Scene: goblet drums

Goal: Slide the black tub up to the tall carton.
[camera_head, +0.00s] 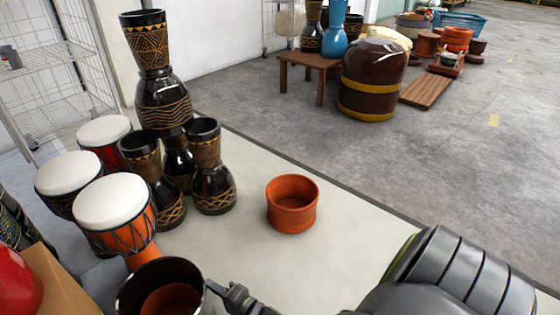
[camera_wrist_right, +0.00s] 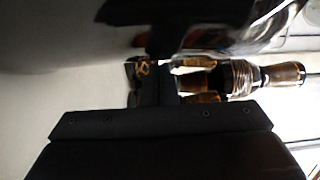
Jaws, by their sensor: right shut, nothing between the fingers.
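The black tub (camera_head: 165,270) stands at the bottom edge of the head view, cut off by it. Its inside is glossy dark, with an orange-brown round shape low in it. The tall carton (camera_head: 64,284) is a plain brown box at the lower left, left of the tub with a gap between. My right gripper (camera_head: 232,297) is shut and empty, close beside the tub's right side; I cannot tell if they touch. In the right wrist view a dark glossy curved surface (camera_wrist_right: 245,30), likely the tub, fills the upper part. My left gripper is out of view.
A red rounded object (camera_head: 15,285) partly covers the carton. White-topped drums (camera_head: 113,203) stand behind the tub, with dark patterned goblet drums (camera_head: 213,185) beyond. An orange pot (camera_head: 292,205) stands alone on the pale floor. The floor around it is clear.

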